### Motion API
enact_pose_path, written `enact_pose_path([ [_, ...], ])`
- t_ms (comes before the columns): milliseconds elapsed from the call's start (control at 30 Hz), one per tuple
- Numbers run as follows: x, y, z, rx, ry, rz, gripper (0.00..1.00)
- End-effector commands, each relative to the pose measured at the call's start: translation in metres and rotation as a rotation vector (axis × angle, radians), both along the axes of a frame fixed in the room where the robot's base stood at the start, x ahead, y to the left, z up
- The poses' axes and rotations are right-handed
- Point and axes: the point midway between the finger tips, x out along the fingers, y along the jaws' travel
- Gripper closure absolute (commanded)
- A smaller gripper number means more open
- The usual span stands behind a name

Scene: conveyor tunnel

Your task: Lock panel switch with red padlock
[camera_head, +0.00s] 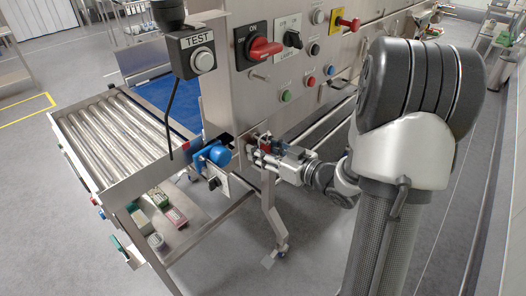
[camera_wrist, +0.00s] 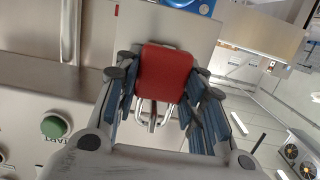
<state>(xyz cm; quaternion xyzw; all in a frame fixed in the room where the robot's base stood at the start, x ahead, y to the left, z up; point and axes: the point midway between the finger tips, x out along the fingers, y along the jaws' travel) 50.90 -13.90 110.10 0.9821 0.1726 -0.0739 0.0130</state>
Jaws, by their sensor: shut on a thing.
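A red padlock (camera_wrist: 165,72) sits between the fingers of my gripper (camera_wrist: 158,76) in the wrist view, with its metal shackle below the body in that picture. In the head view my gripper (camera_head: 262,150) is shut on the padlock (camera_head: 265,144), beside the lower edge of the steel panel. The panel (camera_head: 230,84) carries a red rotary switch (camera_head: 264,48) on a black plate, above and apart from my gripper. A red handle on a yellow plate (camera_head: 345,22) is farther right. My fingers partly cover the padlock in the head view.
A blue round part (camera_head: 218,155) is just left of my gripper. A TEST button box (camera_head: 196,52) hangs at the front left. A roller conveyor (camera_head: 118,135) lies left, with small boxes (camera_head: 160,205) below. A green button (camera_wrist: 53,127) shows in the wrist view.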

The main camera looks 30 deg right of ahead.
Motion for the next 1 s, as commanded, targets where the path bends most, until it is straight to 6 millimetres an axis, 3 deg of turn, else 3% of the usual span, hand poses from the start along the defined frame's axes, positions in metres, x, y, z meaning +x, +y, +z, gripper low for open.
enact_pose_path([
  [467,-0.002,-0.001,0.004,0.0,0.0,-0.001,1.0],
  [1000,-0.032,-0.013,0.004,0.0,0.0,-0.002,1.0],
])
